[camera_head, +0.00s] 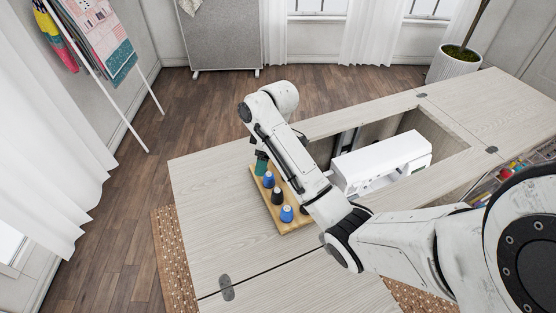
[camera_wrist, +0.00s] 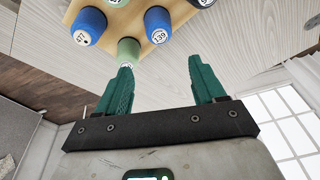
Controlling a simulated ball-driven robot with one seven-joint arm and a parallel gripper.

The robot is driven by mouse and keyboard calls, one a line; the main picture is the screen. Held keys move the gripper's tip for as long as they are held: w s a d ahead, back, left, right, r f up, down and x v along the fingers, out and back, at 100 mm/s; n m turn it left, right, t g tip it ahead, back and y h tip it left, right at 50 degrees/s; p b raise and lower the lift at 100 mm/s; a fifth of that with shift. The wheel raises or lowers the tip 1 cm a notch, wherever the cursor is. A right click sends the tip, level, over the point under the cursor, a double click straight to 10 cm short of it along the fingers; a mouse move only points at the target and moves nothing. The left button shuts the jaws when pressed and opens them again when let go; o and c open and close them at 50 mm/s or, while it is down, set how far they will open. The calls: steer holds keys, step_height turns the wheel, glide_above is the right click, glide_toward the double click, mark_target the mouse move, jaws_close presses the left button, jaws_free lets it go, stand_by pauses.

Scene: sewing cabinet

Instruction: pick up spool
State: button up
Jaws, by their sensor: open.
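Several thread spools stand on a light wooden board. In the wrist view a pale green spool (camera_wrist: 128,50) is just beyond the left fingertip, a blue spool (camera_wrist: 158,27) marked 139 is beyond the gap between the fingers, and another blue spool (camera_wrist: 88,27) is at the upper left. In the head view a blue spool (camera_head: 268,180), a dark spool (camera_head: 277,196) and a nearer blue spool (camera_head: 286,214) show. My gripper (camera_wrist: 160,64) is open, its green fingers apart with nothing between them. In the head view my arm partly hides the gripper and board.
The wooden board (camera_head: 270,217) lies on the pale cabinet top (camera_head: 208,205). A white sewing machine (camera_head: 382,160) sits in the recess to the right, close to my arm. The cabinet top left of the board is clear. A potted plant (camera_head: 454,66) stands at the back right.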

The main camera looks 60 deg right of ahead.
steer(key=shift+n, duration=0.3)
steer(key=d+r, duration=0.1)
steer(key=d, duration=0.2)
steer(key=s+d+r, duration=0.1)
steer(key=d, duration=0.2)
steer(key=d+r, duration=0.1)
steer(key=d, duration=0.2)
steer(key=shift+s+d+r, duration=0.15)
steer(key=shift+s+d, duration=0.05)
steer(key=shift+s, duration=0.1)
steer(key=shift+g+h, duration=0.3)
steer(key=f, duration=0.5)
steer(key=shift+w+d, duration=0.2)
steer(key=shift+w+a+f+p, duration=0.1)
steer(key=shift+a+f, duration=0.05)
steer(key=shift+f, duration=0.75)
steer(key=shift+w+a+f+p, duration=0.15)
steer(key=shift+f, duration=0.75)
steer(key=shift+w+a+f+p, duration=0.1)
steer(key=shift+a+f, duration=0.05)
steer(key=shift+f, duration=0.75)
steer(key=c, duration=1.1)
step_height(320, 180, up, 10)
steer(key=shift+r, duration=0.1)
